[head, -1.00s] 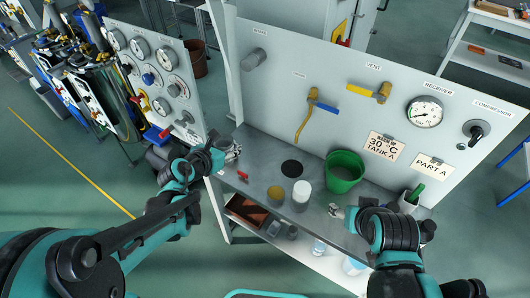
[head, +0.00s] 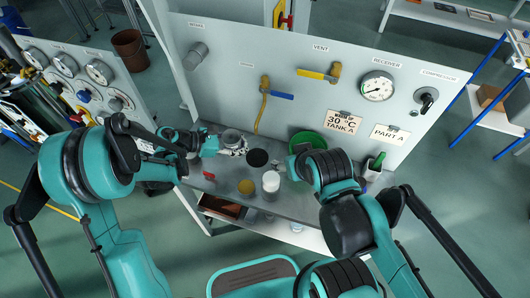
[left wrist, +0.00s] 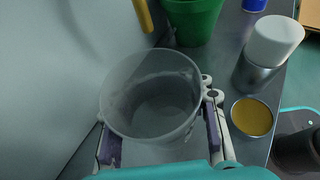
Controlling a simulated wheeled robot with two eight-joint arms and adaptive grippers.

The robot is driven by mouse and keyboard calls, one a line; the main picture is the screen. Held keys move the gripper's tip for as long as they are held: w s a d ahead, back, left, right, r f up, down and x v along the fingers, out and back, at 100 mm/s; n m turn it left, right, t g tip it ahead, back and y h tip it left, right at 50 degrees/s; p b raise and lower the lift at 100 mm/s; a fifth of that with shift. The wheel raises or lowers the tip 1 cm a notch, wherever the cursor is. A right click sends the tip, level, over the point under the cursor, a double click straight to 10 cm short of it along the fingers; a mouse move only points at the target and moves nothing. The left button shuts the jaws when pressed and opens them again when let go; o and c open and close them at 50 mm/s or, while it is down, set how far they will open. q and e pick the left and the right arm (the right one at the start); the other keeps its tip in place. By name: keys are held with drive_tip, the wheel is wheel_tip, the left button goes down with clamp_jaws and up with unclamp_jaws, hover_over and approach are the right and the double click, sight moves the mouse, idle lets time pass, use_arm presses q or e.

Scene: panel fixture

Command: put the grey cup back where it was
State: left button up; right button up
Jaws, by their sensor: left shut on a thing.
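The grey cup (head: 233,137) is in my left gripper (head: 234,149), near the back panel at the left part of the metal shelf. In the left wrist view the cup (left wrist: 150,95) stands roughly upright between the two fingers of the gripper (left wrist: 160,130), its open top showing. I cannot tell whether its base touches the shelf. A dark round spot (head: 257,157) lies on the shelf just right of the cup. My right gripper (head: 296,165) is over the shelf by the green bucket, mostly hidden by its own arm.
A green bucket (head: 306,138), a white-topped metal jar (head: 271,181) and a round yellow-topped thing (head: 246,187) stand on the shelf (head: 222,184). A small red piece (head: 209,176) lies at its front left. The panel (head: 225,85) with valves and a gauge rises behind.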

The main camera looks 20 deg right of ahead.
use_arm(q)
drive_tip(key=b, duration=0.2)
approach(267, 155)
drive_tip(key=shift+d, duration=0.35)
drive_tip(key=d, duration=0.3)
drive_tip(key=shift+w+d+r, duration=0.1)
drive_tip(key=shift+d+r, duration=0.25)
drive_tip(key=shift+d, duration=0.55)
drive_tip(key=x, duration=0.1)
drive_tip(key=b+x, duration=0.2)
drive_tip(key=shift+d+r, duration=0.15)
drive_tip(key=shift+d, duration=0.15)
drive_tip(key=shift+w+a, duration=0.1)
drive_tip(key=shift+f, duration=0.25)
drive_tip(key=o, duration=1.4)
